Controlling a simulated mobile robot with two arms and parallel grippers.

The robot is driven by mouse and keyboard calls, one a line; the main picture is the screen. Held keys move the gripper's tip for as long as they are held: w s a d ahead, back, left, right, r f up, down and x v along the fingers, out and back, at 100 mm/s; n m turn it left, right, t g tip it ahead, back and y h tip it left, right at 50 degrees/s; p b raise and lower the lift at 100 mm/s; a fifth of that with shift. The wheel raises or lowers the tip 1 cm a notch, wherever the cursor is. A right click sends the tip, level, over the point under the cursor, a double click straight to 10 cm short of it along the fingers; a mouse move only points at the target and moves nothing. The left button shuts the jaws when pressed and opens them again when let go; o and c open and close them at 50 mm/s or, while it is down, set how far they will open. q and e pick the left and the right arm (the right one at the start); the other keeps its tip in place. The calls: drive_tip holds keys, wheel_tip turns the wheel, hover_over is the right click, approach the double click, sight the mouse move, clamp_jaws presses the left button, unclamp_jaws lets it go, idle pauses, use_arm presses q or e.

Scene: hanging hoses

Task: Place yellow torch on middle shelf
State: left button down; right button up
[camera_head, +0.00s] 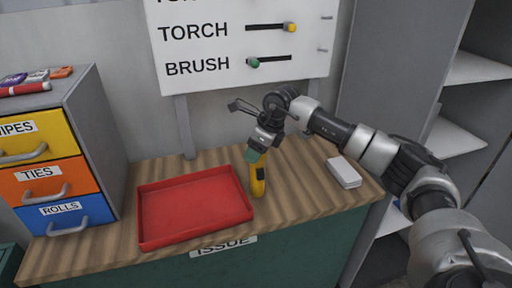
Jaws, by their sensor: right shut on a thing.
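The yellow torch (258,180), with a dark patch on its side, is upright at the right edge of the red tray. My right gripper (254,154) is above it and shut on its upper end, where a teal part shows. I cannot tell whether the torch's lower end touches the wooden counter. The grey shelf unit stands at the right, with several pale shelves; the middle shelf (454,138) shows partly behind my right arm. My left gripper is not in view.
The red tray (195,208) lies empty on the wooden counter (300,185). A small white box (344,172) lies at the counter's right. A drawer cabinet (88,120) stands at the left with several items on top. A white board (240,45) with TORCH and BRUSH labels stands behind.

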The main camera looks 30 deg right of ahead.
drive_tip(key=shift+f, duration=0.15)
drive_tip(key=o, duration=1.3)
